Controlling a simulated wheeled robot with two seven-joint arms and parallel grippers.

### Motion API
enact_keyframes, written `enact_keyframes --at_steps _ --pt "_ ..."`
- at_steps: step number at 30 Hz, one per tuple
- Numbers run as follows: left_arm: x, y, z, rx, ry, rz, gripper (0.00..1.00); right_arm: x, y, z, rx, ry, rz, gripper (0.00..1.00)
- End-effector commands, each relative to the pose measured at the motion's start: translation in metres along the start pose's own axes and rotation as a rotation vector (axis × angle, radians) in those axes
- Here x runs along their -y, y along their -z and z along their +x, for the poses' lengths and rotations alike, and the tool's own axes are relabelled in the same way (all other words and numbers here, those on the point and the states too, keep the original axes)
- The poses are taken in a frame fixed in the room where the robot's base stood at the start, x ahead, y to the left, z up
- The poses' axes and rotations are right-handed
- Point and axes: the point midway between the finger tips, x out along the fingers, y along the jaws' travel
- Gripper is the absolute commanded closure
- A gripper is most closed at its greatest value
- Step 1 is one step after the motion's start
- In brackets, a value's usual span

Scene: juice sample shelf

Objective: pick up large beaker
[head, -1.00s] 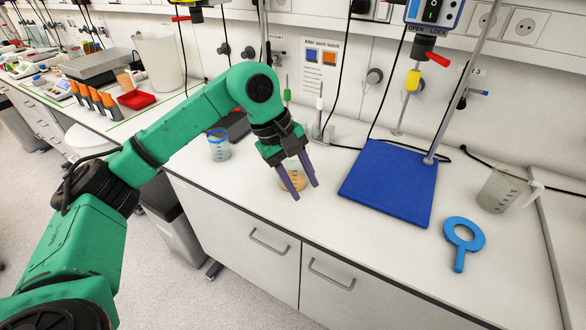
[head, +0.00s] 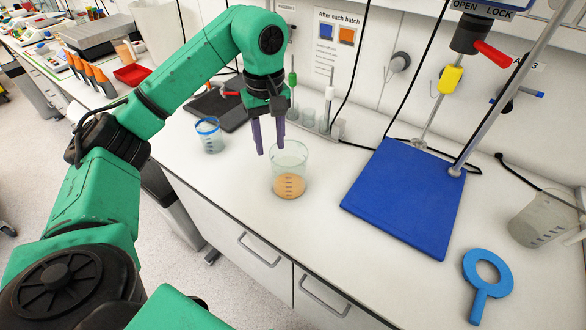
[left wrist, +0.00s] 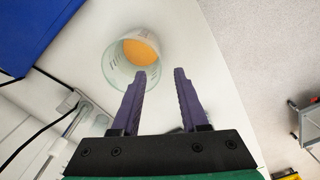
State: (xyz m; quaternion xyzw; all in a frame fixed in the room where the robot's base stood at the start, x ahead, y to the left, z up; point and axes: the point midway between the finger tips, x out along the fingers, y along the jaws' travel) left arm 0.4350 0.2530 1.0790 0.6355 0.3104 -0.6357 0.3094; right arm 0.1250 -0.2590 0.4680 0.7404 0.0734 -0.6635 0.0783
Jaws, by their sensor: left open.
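A large clear glass beaker (head: 290,160) with orange liquid in its bottom stands upright on the white bench in the head view. The beaker also shows in the left wrist view (left wrist: 122,68), just beyond the fingertips and to their left. My left gripper (head: 269,151) is open and empty. Its purple fingers point down beside the beaker's rim, on its left in the head view. In the left wrist view the fingers (left wrist: 160,73) are spread apart, with the left tip overlapping the beaker's edge; I cannot tell whether they touch. My right gripper is not in view.
A smaller blue-rimmed beaker (head: 209,136) stands to the left. A rack with glass tubes (head: 325,125) is behind. A blue board (head: 408,200), a blue ring tool (head: 485,285) and a clear jug (head: 540,220) are to the right. The bench in front of the beaker is clear.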

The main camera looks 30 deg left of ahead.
Motion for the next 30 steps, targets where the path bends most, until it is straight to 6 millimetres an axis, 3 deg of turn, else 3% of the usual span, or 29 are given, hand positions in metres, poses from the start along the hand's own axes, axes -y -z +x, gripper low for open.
enact_keyframes --at_steps 1,6,11,16,23,24,27,30 --pt "0.000 -0.001 0.023 0.006 0.004 0.002 0.56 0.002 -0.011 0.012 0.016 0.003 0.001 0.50" --pt "0.000 0.000 0.050 0.002 0.003 0.000 0.56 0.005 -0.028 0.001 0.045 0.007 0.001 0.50" --pt "-0.001 0.000 0.069 0.003 0.004 0.000 0.56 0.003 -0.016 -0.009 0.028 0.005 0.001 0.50" --pt "-0.003 0.000 0.102 0.004 0.002 0.001 0.56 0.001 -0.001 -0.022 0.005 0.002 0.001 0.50" --pt "-0.004 0.001 0.111 0.000 -0.002 0.002 0.56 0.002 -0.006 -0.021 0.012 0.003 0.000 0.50" --pt "-0.004 0.001 0.111 0.000 -0.002 0.002 0.60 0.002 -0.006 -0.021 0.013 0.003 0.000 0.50" --pt "-0.004 0.001 0.111 0.001 -0.002 0.001 0.98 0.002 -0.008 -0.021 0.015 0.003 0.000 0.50" --pt "-0.004 0.001 0.111 0.001 -0.002 0.001 1.00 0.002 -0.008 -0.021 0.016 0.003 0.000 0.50"
